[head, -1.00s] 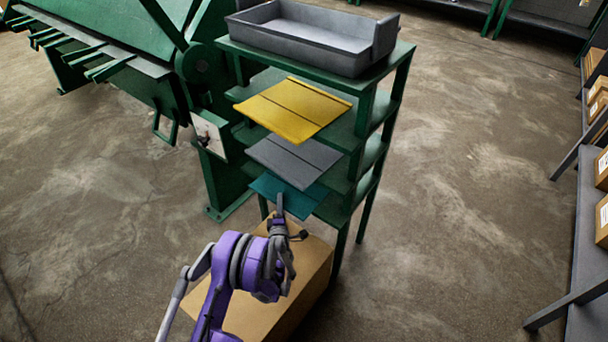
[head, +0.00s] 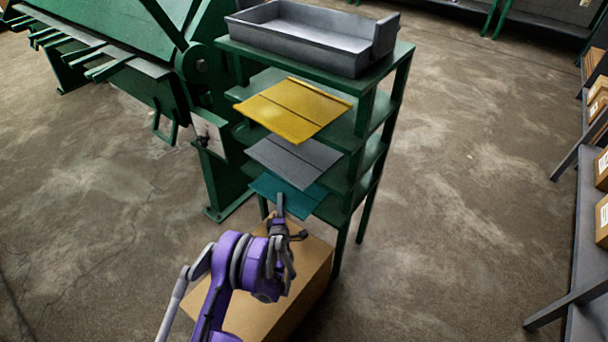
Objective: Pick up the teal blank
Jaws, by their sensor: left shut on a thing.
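The teal blank (head: 302,201) is a flat sheet on the lowest visible level of the green shelf rack (head: 362,200), under a grey blank (head: 294,160) and a yellow blank (head: 292,109). Its near edge sticks out of the rack toward me. My left gripper (head: 281,207) is shut on that near edge, with the purple arm reaching up from below. The fingertips are small in the head view. The far part of the teal blank is hidden under the grey blank. My right gripper is not in view.
A grey tray (head: 310,38) sits on the rack's top. A cardboard box (head: 312,270) stands on the floor below the blanks, close under my arm. A green machine (head: 120,50) is at the left. A grey shelf with boxes (head: 588,240) is at the right. The floor between is clear.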

